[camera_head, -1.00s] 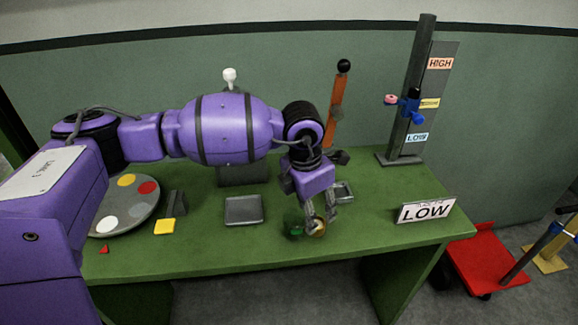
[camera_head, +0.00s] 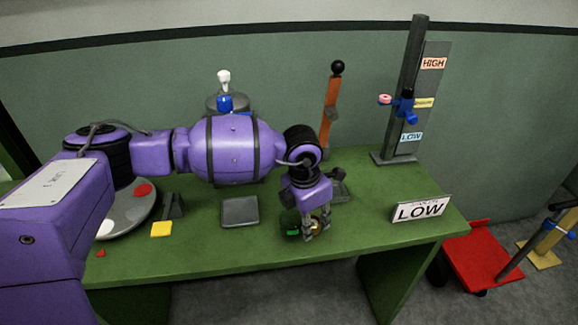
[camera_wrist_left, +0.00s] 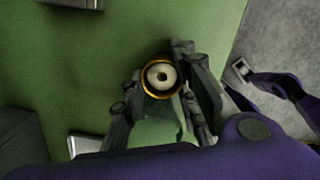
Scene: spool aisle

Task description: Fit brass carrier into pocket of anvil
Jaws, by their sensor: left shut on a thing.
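My left gripper (camera_head: 316,228) points down over the front right of the green table and is shut on the brass carrier (camera_head: 314,227). In the left wrist view the carrier (camera_wrist_left: 162,76) shows as a brass ring with a pale centre and dark hole, between the fingers (camera_wrist_left: 158,95). A green piece (camera_head: 293,232) lies just left of the fingers in the head view; a green form (camera_wrist_left: 160,128) also shows below the ring in the wrist view. I cannot tell whether it is joined to the carrier. I cannot clearly identify the anvil or its pocket.
A flat grey plate (camera_head: 240,211), a yellow block (camera_head: 162,229) and a grey disc (camera_head: 133,209) lie to the left. An orange rod with a black ball (camera_head: 331,100) stands behind the gripper.

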